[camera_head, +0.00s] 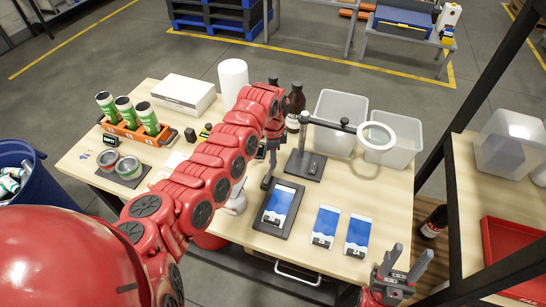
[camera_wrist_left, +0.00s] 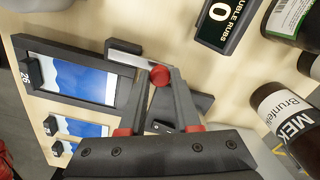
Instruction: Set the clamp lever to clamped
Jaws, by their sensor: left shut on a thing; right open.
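The clamp lever's red knob (camera_wrist_left: 160,76) is between the fingertips of my left gripper (camera_wrist_left: 162,82), which is shut on it. The lever's exact angle is hard to tell. My right gripper (camera_head: 409,256) is open and empty near the table's front right corner.
Two loose panels (camera_head: 325,225) (camera_head: 357,235) lie right of the frame. A magnifier ring (camera_head: 377,137) on a stand, brown bottles (camera_head: 296,103) and clear bins (camera_head: 335,115) stand behind. A counter display (camera_wrist_left: 226,20) is close to my left gripper. Cans in an orange rack (camera_head: 135,132) stand left.

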